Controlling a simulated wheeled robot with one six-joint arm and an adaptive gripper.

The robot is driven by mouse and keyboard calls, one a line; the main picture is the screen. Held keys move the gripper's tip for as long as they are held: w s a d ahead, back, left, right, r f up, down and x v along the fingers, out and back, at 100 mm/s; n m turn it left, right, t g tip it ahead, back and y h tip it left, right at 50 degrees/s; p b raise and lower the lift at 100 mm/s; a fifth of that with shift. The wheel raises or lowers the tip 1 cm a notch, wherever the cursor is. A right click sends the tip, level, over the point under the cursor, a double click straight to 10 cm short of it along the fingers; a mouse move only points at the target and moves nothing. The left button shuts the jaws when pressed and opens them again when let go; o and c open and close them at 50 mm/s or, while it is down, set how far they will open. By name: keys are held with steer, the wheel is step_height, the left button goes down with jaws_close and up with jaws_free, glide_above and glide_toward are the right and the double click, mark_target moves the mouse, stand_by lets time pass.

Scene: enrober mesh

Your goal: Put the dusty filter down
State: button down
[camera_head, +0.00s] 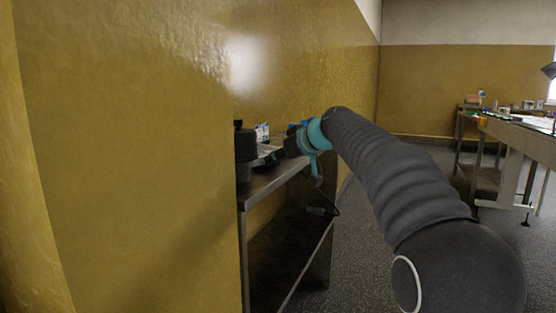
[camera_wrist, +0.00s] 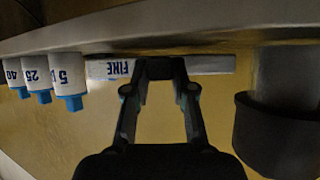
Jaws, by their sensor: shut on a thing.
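My gripper (camera_wrist: 160,75) is shut, its two dark fingers meeting at the middle of a thin, flat grey piece (camera_wrist: 212,65). I cannot tell whether the filter touches the bench.
White cylinders with blue ends, marked 5 (camera_wrist: 69,75), 25 (camera_wrist: 36,73) and 40 (camera_wrist: 13,72), stand in a row left of my gripper. A dark round container (camera_wrist: 280,125) is on the right. Another table (camera_head: 520,135) with small items stands far right.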

steer(key=shift+d+f, duration=0.2)
steer(key=shift+f, duration=0.3)
steer(key=c, duration=1)
jaws_free()
steer(key=shift+o, duration=0.2)
steer(key=b+v, duration=0.1)
steer(key=v, duration=1.1)
